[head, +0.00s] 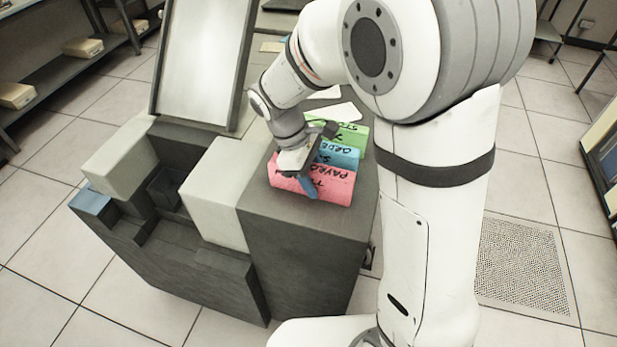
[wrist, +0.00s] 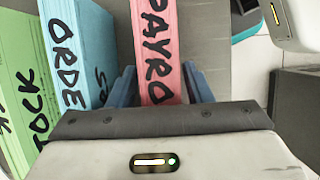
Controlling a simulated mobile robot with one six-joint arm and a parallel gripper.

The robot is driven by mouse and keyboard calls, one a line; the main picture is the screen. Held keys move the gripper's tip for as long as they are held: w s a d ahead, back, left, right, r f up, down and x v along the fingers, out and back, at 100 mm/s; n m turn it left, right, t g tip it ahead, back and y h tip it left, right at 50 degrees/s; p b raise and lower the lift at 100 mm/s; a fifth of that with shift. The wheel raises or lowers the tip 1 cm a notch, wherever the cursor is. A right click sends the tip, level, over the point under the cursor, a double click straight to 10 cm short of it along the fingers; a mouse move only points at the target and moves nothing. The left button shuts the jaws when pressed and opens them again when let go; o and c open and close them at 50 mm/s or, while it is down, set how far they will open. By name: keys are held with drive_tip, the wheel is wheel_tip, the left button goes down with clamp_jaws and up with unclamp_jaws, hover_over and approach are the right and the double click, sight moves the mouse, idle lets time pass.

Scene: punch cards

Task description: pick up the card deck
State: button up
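A pink card deck (head: 318,184) lettered "PAYRO..." stands at the near end of a row on the grey cabinet top. It also shows in the wrist view (wrist: 160,45), running between my fingers. My gripper (head: 305,180) is low over this deck, with one blue finger in front of its near face. In the wrist view my gripper (wrist: 160,82) has a blue finger on each side of the deck. The fingers look open around it, with narrow gaps; their lower parts are hidden. The deck appears to rest on the cabinet.
A blue deck (head: 340,157) lettered "ORDE..." stands close behind the pink one, and a green deck (head: 350,137) behind that. A grey machine with pale blocks (head: 212,190) and a tilted panel (head: 203,60) lies left. White papers (head: 338,113) lie farther back.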

clamp_jaws()
idle(0.4)
